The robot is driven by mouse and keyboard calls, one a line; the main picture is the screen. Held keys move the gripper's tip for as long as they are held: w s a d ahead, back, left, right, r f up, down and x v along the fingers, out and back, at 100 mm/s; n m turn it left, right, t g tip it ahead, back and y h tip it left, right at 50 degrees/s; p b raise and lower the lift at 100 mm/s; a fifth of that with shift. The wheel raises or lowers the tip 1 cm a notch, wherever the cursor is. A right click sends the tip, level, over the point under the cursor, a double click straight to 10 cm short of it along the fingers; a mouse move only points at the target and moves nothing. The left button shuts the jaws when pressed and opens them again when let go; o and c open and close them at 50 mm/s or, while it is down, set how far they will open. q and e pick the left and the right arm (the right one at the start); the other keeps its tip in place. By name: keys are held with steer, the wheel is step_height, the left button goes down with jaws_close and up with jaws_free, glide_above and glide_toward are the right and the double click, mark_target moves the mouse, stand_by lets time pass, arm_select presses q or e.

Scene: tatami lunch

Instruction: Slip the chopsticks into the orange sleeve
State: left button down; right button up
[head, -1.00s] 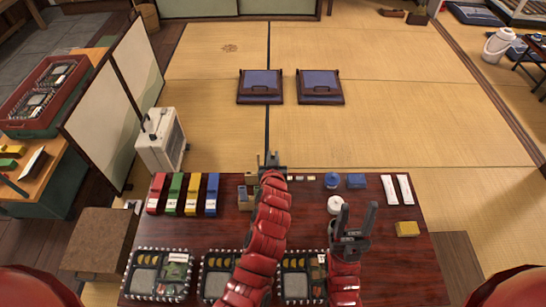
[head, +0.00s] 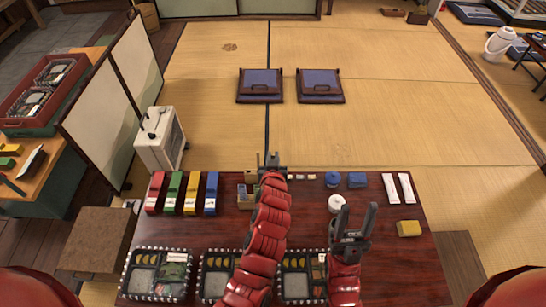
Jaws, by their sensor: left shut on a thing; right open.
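The orange-yellow sleeve (head: 191,193) lies in a row of coloured sleeves at the left of the dark red table. My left gripper (head: 271,160) is at the table's far edge, right of the sleeve and apart from it. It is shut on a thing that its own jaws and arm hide. I cannot make out the chopsticks for certain. My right gripper (head: 353,222) is open and empty, fingers pointing up, over the right part of the table.
Red (head: 155,193), green (head: 173,193) and blue (head: 211,194) sleeves flank the orange one. A small divided holder (head: 246,194) stands beside my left gripper. Lunch boxes (head: 157,273) line the near edge. A white jar (head: 336,204), white strips (head: 398,188) and a yellow block (head: 408,228) lie at right.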

arm_select(q)
steer(key=shift+f, duration=0.3)
stand_by(0.4)
steer(key=shift+f+b, duration=0.7)
steer(key=shift+b, duration=0.3)
steer(key=shift+f+b, duration=1)
steer(key=shift+f, duration=0.1)
steer(key=shift+f+b, duration=0.9)
steer(key=shift+b, duration=0.1)
steer(key=shift+c, duration=1.8)
jaws_free()
